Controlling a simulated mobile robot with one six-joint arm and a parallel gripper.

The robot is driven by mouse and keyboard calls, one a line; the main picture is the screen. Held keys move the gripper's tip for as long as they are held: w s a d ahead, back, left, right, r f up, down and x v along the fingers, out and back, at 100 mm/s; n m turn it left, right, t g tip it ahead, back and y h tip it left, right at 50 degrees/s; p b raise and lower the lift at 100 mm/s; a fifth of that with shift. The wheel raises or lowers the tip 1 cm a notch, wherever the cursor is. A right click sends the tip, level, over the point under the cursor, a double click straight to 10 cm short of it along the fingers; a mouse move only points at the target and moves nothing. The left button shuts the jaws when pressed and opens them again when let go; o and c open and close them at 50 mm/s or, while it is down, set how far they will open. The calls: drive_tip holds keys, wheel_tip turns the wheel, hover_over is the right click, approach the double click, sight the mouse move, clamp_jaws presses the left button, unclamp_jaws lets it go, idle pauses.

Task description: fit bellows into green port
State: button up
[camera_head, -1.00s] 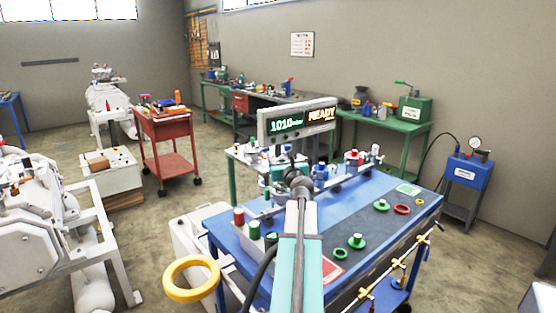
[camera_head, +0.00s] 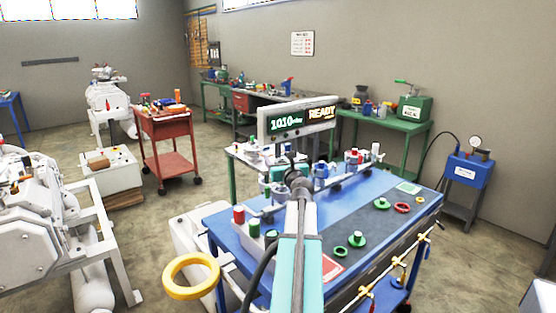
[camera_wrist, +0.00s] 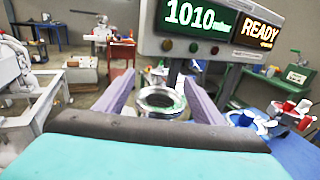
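My gripper (camera_wrist: 161,88) has two grey-purple fingers set apart in the wrist view. A shiny metal ring (camera_wrist: 150,92), perhaps the end of the bellows, shows in the gap between them with some green inside it. Its edges lie close to both fingers, and I cannot tell whether they grip it. In the head view my gripper (camera_head: 297,178) is over the blue bench, below the display. A green port-like flange (camera_head: 357,241) lies on the bench mat to the right. A green cap (camera_head: 271,239) stands at the left front. I cannot tell which is the green port.
The display (camera_head: 298,119) reading 1010 and READY stands behind my gripper. A rail with valves (camera_head: 352,168) runs along the bench's back. A red ring (camera_head: 402,208) and a yellow ring (camera_head: 420,199) lie on the right. A large yellow ring (camera_head: 191,276) is at the left edge.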

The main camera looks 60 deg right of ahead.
drive_tip(key=shift+r+b+v, duration=0.2)
drive_tip(key=shift+b+v, duration=0.6)
drive_tip(key=shift+v, duration=1.2)
drive_tip(key=shift+r+b+v, duration=0.15)
drive_tip(key=shift+b+v, duration=0.65)
drive_tip(key=shift+v, duration=1.15)
drive_tip(key=shift+r+b+v, duration=0.2)
drive_tip(key=shift+b+v, duration=0.6)
drive_tip(key=shift+v, duration=1.2)
